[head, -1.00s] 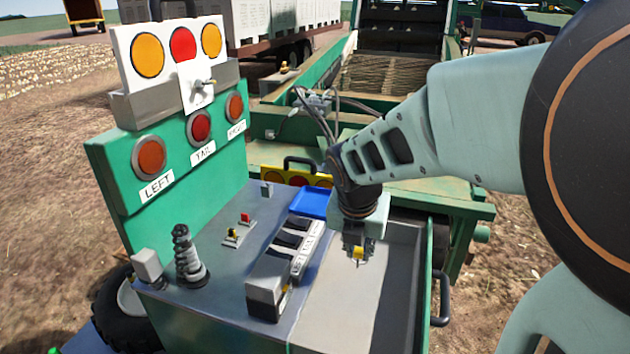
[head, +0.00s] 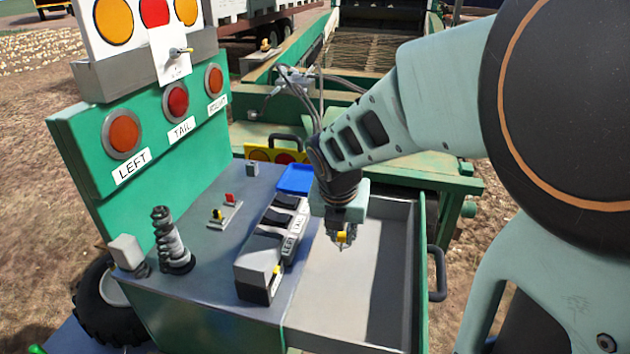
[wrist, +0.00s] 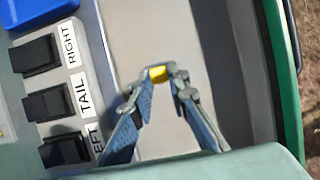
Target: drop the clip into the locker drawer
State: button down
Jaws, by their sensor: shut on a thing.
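My gripper (head: 341,240) points down over the open locker drawer (head: 385,285), near the drawer's left side. It is shut on a small yellow clip (head: 341,237). In the wrist view the clip (wrist: 158,74) sits between the fingertips (wrist: 160,76), with the grey drawer floor (wrist: 185,35) below it. The gripper partly hides the clip. The drawer is grey inside with a green outer wall, and no other object shows in it.
Left of the drawer, the grey bench top bears a black switch box (head: 270,250) labelled with LEFT and TAIL, a blue tray (head: 296,179) and a dark coiled post (head: 170,240). A green lamp panel (head: 150,130) stands behind. The drawer's handle (head: 437,273) sticks out on the right.

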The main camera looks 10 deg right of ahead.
jog(key=shift+f+b, duration=0.45)
jog(key=shift+f, duration=0.25)
jog(key=c, duration=1.8)
grip_release()
jog(key=shift+o, duration=0.2)
jog(key=shift+r, duration=0.15)
